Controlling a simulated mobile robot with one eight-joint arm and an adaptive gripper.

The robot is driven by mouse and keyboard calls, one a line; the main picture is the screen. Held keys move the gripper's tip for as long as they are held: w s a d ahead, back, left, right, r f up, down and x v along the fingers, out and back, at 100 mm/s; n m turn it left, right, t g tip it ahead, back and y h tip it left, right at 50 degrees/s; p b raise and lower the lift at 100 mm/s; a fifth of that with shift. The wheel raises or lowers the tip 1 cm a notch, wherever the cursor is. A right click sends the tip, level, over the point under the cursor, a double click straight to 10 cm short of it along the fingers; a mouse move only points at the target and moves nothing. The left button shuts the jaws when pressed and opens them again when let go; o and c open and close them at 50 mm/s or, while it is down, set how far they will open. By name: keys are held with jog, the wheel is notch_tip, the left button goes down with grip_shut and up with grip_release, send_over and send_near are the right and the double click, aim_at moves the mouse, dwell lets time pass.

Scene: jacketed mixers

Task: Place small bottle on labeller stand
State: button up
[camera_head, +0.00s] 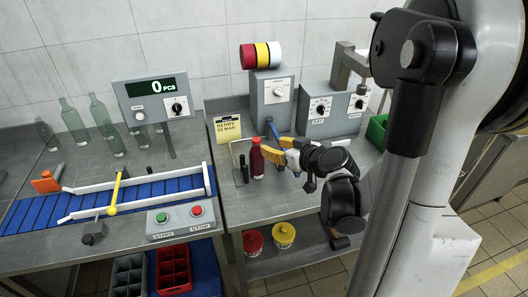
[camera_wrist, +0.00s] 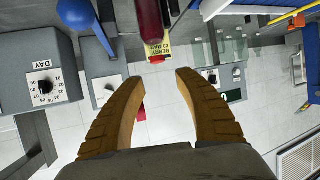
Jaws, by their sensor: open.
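A small dark red bottle (camera_head: 257,160) stands upright on the right-hand table, in front of the grey labeller unit (camera_head: 273,97). My gripper (camera_head: 274,150) is just right of the bottle, with its yellow fingers spread and pointing toward it. In the wrist view, the bottle (camera_wrist: 150,24) shows upside down beyond the two fingertips (camera_wrist: 157,80), roughly in line with the gap. The gap is empty. Whether a finger touches the bottle is not clear. A thin frame and a black upright piece (camera_head: 244,169) stand just left of the bottle. I cannot tell which part is the labeller stand.
A yellow card (camera_head: 228,127) and a blue lever (camera_head: 273,130) are behind the bottle. A dial box (camera_head: 327,116) and a green bin (camera_head: 377,131) are to the right. A blue conveyor (camera_head: 110,201) with white rails lies left. Buckets and crates sit below.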

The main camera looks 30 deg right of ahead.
jog(key=s+a+r+g+y, duration=0.15)
jog(key=s+a+g, duration=0.3)
jog(key=a, duration=0.85)
jog(key=s+a+r+g+h, duration=0.2)
jog(key=s+a, duration=0.3)
jog(key=s, duration=0.6)
jog(key=shift+s+r, duration=0.35)
jog(key=shift+s, duration=0.05)
